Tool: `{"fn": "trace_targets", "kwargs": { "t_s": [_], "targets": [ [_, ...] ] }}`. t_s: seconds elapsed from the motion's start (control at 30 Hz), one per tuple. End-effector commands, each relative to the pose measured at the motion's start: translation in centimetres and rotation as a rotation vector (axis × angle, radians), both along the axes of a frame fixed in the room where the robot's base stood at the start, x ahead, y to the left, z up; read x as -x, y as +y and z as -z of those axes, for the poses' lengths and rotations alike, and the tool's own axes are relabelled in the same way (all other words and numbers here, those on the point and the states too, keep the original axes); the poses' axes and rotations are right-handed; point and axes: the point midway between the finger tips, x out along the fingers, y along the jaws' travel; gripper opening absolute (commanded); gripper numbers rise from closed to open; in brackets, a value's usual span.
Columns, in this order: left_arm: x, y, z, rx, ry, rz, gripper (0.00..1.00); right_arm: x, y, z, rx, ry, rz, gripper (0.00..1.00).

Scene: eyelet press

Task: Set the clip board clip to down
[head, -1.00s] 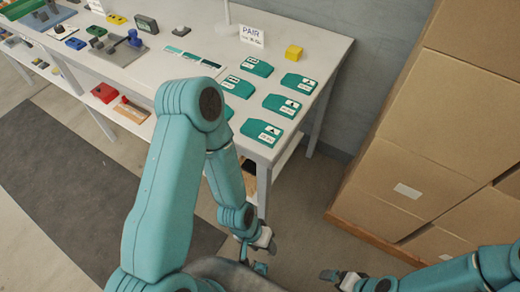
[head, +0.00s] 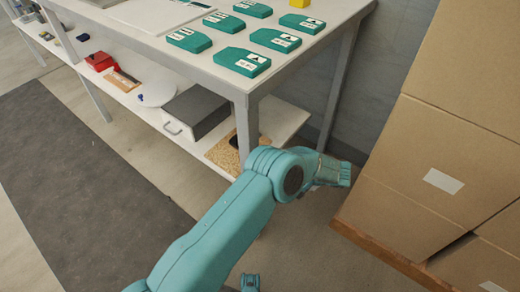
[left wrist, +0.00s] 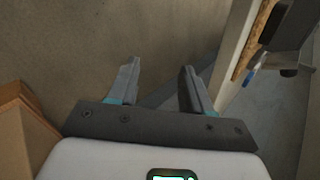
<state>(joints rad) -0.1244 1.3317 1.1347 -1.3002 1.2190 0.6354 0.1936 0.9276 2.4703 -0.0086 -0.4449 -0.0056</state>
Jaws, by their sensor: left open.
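A brown board (head: 222,154), which looks like the clip board, lies at the right end of the lower shelf. A dark piece sits on it, and the table leg and my arm hide part of it. I cannot tell the clip's position. In the left wrist view a brown edge (left wrist: 259,28) with a dark piece shows at the upper right. My left gripper (left wrist: 160,88) is open and empty, with the brown edge off to its right and apart from it. In the head view my left arm reaches up to the right, past the table's corner. My right gripper is not identifiable in view.
The white table (head: 215,78) carries several teal blocks. A grey drawer box (head: 196,112) and a red object (head: 100,61) stand on the lower shelf (head: 285,122). Cardboard boxes (head: 425,190) are stacked at the right. A floor gap separates table and boxes.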

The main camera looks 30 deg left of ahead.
Motion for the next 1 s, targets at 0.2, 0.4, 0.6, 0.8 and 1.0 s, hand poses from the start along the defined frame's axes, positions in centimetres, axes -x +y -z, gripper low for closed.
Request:
{"fn": "trace_targets", "kwargs": {
  "t_s": [0.2, 0.4, 0.6, 0.8, 1.0],
  "targets": [
    [-5.1, 1.5, -5.2, -0.482, -0.46, -0.199, 0.49, -1.3, -0.3, 9.4, 0.009, -0.038, 0.013, 1.0],
    [-4.2, 0.9, -9.7, -0.658, -0.678, -0.333, 0.49, -1.9, -0.8, 11.3, 0.011, -0.051, 0.017, 1.0],
    [-4.2, 3.1, -10.6, -0.679, -0.697, -0.35, 0.49, -2.0, -0.8, 11.0, 0.012, -0.053, 0.018, 1.0],
    [-4.6, 7.7, -10.5, -0.679, -0.696, -0.35, 0.49, -2.0, -0.8, 11.0, 0.011, -0.052, 0.017, 1.0],
    [-4.9, 12.4, -10.4, -0.677, -0.695, -0.348, 0.49, -2.0, -0.8, 11.1, 0.011, -0.052, 0.017, 1.0]
  ]
}}
